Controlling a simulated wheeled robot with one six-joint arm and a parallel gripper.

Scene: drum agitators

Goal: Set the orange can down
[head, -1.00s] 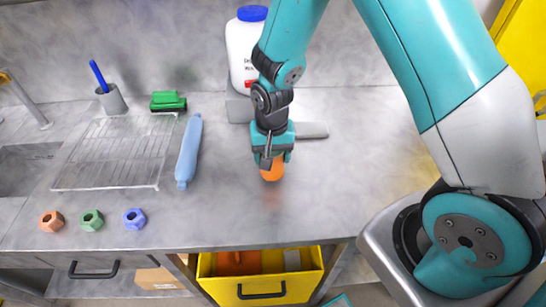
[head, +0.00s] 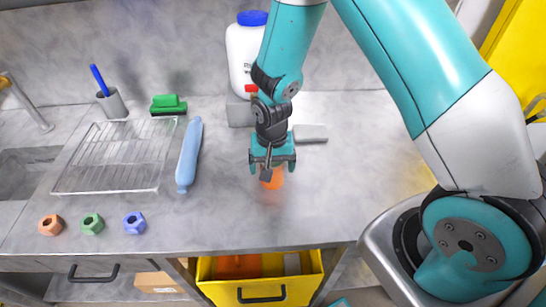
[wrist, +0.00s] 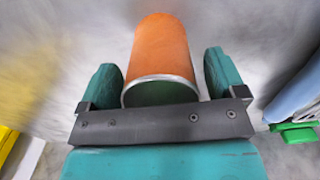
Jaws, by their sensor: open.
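The orange can (head: 274,179) is on the grey worktop, below my gripper (head: 272,170), which hides its upper part in the head view. In the wrist view the can (wrist: 160,50) lies between the two teal fingers of my gripper (wrist: 162,80), its silver rim and dark green end towards the camera. The fingers are spread, one close on each side of the can. The can looks upright; whether a finger still touches it is hard to tell.
A blue rolling pin (head: 189,155) and a wire rack (head: 118,158) lie to the left. Several coloured nuts (head: 92,223) sit near the front edge. A white jar (head: 242,62) stands behind. An open yellow drawer (head: 206,268) is below. The worktop right of the can is clear.

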